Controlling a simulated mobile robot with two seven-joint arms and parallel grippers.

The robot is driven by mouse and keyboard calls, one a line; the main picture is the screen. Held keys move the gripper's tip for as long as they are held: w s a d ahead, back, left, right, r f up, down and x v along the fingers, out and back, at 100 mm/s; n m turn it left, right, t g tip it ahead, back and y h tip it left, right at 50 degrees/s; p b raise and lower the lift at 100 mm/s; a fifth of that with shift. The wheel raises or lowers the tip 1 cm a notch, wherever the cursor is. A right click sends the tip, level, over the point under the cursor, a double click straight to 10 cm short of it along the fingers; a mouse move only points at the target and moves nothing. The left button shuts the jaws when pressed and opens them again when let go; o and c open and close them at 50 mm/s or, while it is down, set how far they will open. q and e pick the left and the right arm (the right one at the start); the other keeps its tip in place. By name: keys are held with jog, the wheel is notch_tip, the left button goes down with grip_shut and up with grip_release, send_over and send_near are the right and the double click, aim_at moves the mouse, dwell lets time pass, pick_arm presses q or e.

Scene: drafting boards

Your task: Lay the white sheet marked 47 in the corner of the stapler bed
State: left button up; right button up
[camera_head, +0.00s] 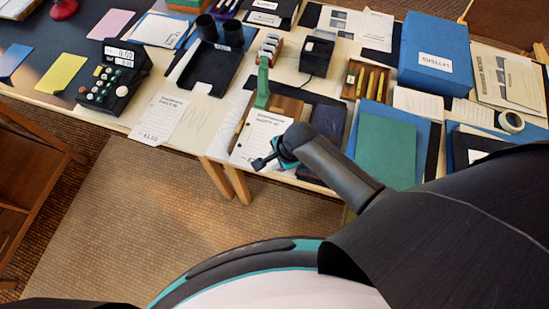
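A white sheet with printed text, its number looking like 47 (257,133), lies at the front of the table. Its far part lies over the wooden stapler bed (287,105), in front of the green stapler (263,84). Its near end reaches the table's front edge. My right gripper (262,161) is at the sheet's near right end, with its dark fingertips against or just over the paper. I cannot tell whether they grip it. My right wrist hides the sheet's near right corner. My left gripper is out of view.
Another printed white sheet (160,119) lies to the left, near a black calculator (113,80). A dark tray (208,68) stands behind. A green folder (386,150), a pencil tray (365,80) and a blue letters box (435,53) are at the right.

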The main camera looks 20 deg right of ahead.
jog(key=shift+o, duration=0.7)
jog(key=p+v, duration=0.4)
jog(key=v, duration=1.1)
jog(key=shift+s, duration=0.1)
